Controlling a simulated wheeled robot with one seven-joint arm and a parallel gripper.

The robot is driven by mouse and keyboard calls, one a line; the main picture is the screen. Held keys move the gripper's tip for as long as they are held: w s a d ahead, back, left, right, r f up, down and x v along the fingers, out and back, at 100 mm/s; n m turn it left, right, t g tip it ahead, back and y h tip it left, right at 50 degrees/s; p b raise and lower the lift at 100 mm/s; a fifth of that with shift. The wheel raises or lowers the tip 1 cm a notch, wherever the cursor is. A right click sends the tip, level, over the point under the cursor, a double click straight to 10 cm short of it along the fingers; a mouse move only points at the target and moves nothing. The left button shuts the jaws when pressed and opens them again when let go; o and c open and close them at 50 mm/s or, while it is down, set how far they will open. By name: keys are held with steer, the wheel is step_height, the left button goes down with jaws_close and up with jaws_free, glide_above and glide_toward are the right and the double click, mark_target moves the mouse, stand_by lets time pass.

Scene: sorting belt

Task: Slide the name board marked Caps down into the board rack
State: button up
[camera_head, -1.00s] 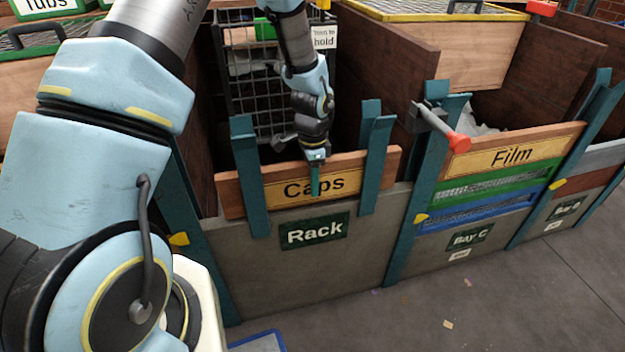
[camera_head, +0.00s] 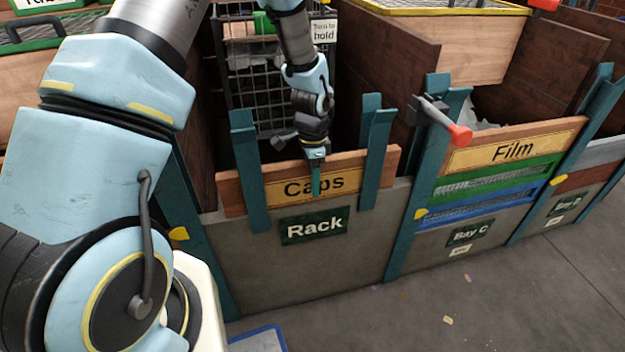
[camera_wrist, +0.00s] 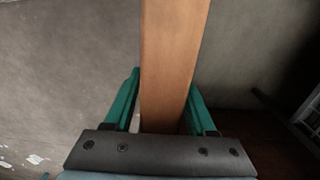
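The name board marked Caps (camera_head: 345,181) is a brown wooden board with a yellow label. It stands upright between the teal posts of the board rack (camera_head: 250,185), its lower edge at the top of the grey panel marked Rack (camera_head: 365,245). Whether it touches bottom cannot be told. My gripper (camera_head: 316,190) comes from above at the middle of the board, one finger in front of the label. In the wrist view the board (camera_wrist: 172,65) runs between both fingers of my gripper (camera_wrist: 163,80), which look closed against its faces.
To the right, a bay holds a Film board (camera_head: 515,152) above green and blue slats. A red-tipped handle (camera_head: 459,134) juts out by the post between the bays. A wire mesh cage (camera_head: 255,95) stands behind the rack. The floor in front is mostly clear.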

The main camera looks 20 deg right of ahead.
steer(key=shift+o, duration=0.8)
step_height(320, 180, up, 11)
steer(key=shift+f, duration=0.1)
steer(key=shift+s, duration=0.15)
